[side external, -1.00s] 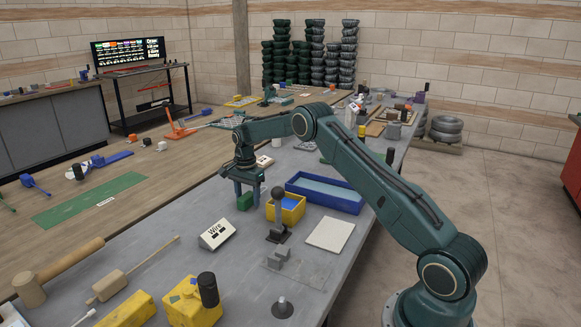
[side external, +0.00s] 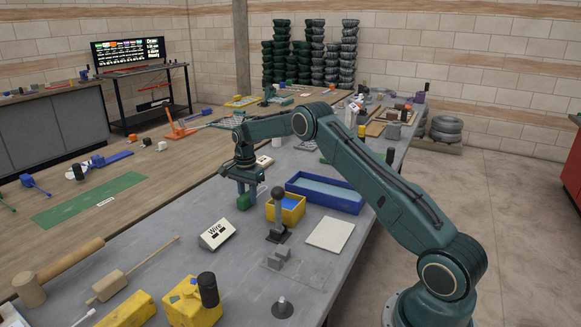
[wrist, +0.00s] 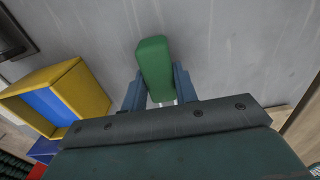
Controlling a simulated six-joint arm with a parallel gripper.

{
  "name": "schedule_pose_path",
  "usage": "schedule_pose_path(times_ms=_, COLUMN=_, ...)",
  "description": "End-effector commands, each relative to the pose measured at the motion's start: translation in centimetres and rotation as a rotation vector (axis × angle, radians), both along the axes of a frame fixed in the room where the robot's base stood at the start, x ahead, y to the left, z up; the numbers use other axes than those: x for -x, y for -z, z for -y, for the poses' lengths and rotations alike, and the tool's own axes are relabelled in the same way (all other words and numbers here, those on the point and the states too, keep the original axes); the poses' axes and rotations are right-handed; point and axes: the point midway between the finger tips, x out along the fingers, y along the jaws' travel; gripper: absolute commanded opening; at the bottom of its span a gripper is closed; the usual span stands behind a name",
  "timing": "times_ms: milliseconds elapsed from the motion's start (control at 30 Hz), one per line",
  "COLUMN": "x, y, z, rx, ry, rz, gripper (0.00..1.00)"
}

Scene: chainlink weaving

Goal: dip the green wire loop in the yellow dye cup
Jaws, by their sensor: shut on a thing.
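My gripper (side external: 245,202) is shut on a green block-shaped piece (side external: 243,202) low over the grey table. In the wrist view the green piece (wrist: 154,68) sits between the two blue-grey fingers of my gripper (wrist: 158,88). No wire loop shape can be made out on it. Whether it touches the table is hard to tell. A yellow open box (side external: 272,212) with blue inside stands just right of my gripper. That yellow box (wrist: 92,88) is at the left in the wrist view. No other yellow cup is clearly seen.
A long blue tray (side external: 340,202) with a pale blue inside lies behind the yellow box. A black-knobbed lever (side external: 279,215) stands in front of the box. Bare table lies left of the gripper.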

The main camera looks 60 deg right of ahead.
Motion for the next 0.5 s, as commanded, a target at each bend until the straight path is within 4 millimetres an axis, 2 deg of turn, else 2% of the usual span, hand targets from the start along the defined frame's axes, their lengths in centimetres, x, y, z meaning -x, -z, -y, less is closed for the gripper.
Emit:
schedule_pose_path(times_ms=267, x=-0.1, y=-2.3, z=0.0, rx=0.001, ry=0.0, rz=0.003, gripper=0.05)
schedule_pose_path(times_ms=500, x=-0.1, y=-6.6, z=0.1, rx=0.002, ry=0.0, rz=0.006, gripper=0.05)
